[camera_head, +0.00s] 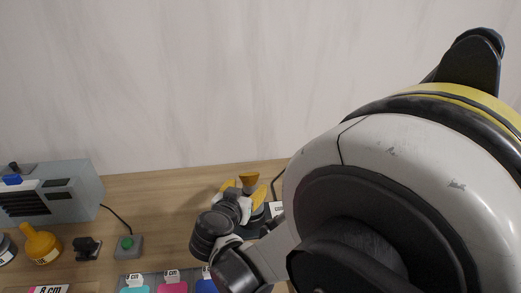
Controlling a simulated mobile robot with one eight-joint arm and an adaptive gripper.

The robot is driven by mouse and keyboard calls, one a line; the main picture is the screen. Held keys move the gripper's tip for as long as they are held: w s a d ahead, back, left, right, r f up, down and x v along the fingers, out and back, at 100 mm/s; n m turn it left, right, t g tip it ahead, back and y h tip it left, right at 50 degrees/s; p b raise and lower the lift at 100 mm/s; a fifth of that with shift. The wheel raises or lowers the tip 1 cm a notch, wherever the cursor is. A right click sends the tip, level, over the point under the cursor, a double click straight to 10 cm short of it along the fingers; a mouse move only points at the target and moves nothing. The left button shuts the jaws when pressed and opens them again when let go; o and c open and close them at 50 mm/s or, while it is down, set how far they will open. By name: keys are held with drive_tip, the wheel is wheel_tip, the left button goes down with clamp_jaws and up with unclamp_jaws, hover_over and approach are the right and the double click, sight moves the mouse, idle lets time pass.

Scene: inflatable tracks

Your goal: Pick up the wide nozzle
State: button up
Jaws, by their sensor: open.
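An amber-orange piece with a flared top (248,179) stands near the back of the wooden table. It looks like the wide nozzle, but its lower part is hidden behind my gripper. My gripper (243,191), with yellow fingers, is open just in front of it. The fingers appear on either side of the piece in the picture; I cannot tell whether they touch it. A yellow funnel-shaped piece (40,243) with a label on its base stands at the far left, well away from my gripper.
A grey machine (52,192) stands at the back left, cabled to a green-button box (129,248). A small black part (88,247) lies beside it. Labelled colored bins (172,286) line the front. My arm hides the right side. The table (160,200) is bare behind the button box.

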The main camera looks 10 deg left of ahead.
drive_tip(key=x, duration=0.3)
drive_tip(key=shift+s, duration=0.1)
drive_tip(key=c, duration=1.3)
drive_tip(key=shift+c, duration=0.2)
drive_tip(key=shift+r, duration=0.1)
